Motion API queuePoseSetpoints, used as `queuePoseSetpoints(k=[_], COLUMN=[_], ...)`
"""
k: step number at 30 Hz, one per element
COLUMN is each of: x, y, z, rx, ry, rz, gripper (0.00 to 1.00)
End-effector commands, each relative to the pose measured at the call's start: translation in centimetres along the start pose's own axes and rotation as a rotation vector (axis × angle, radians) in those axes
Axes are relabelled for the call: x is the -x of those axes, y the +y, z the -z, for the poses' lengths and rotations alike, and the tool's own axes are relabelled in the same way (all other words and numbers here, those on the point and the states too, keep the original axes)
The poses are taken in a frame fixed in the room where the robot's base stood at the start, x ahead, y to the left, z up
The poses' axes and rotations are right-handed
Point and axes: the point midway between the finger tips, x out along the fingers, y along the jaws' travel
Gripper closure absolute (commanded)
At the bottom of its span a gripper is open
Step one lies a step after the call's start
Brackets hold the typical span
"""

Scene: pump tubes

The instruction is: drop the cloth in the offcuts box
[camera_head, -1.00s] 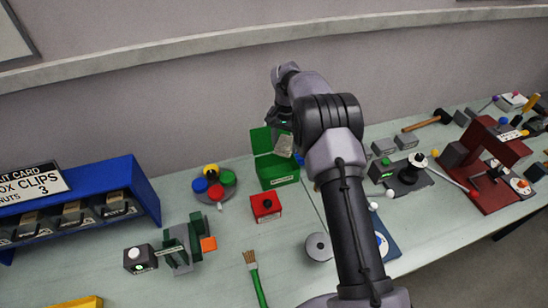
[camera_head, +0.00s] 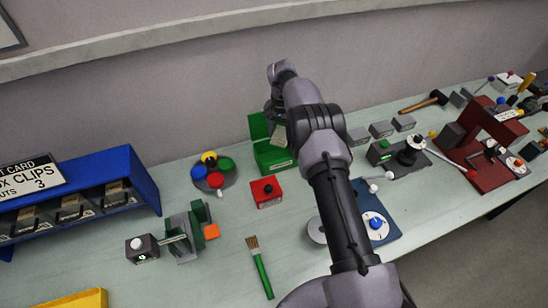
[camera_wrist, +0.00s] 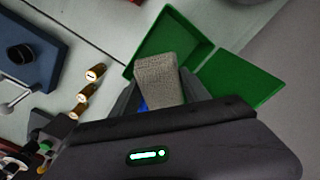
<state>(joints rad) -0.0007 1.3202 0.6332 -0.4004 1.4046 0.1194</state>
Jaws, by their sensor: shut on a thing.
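My gripper (camera_wrist: 157,95) is shut on the cloth (camera_wrist: 160,72), a grey-beige woven strip that sticks out past the fingertips in the wrist view. The open green box (camera_wrist: 190,36) lies just beyond the cloth in that view, and its lid (camera_wrist: 238,82) is swung open. The cloth overlaps the box's opening in the picture; I cannot tell its height above it. In the head view the green box (camera_head: 271,158) stands near the wall, with my gripper (camera_head: 277,128) over it and partly hidden by my arm.
A red box (camera_head: 266,192) stands in front of the green box. A turntable with coloured knobs (camera_head: 213,176) is to its left. Grey blocks (camera_head: 381,129) and a blue board with a dial (camera_head: 374,222) are to the right. Several brass pieces (camera_wrist: 88,88) show in the wrist view.

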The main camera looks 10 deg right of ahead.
Motion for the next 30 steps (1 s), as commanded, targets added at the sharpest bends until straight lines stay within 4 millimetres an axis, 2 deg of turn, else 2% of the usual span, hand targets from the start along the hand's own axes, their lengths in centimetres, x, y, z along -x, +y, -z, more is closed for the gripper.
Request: queuePoseSetpoints(k=[1, 4, 5, 13, 15, 17, 27, 30], x=[0.0, 0.1, 0.1, 0.1, 0.8, 2.0, 13.2, 15.5], y=[0.0, 0.0, 0.0, 0.0, 0.0, 0.0, 0.0, 0.0], z=[0.0, 0.0, 0.0, 0.0, 0.0, 0.1, 0.1, 0.0], rx=[0.000, 0.000, 0.000, 0.000, 0.000, 0.000, -0.001, -0.001], ry=[0.000, 0.000, 0.000, 0.000, 0.001, 0.002, 0.003, 0.002], rz=[0.000, 0.000, 0.000, 0.000, 0.000, 0.001, 0.002, 0.001], gripper=[0.42, 0.23, 0.21, 0.21, 0.21, 0.21, 0.21, 0.21])
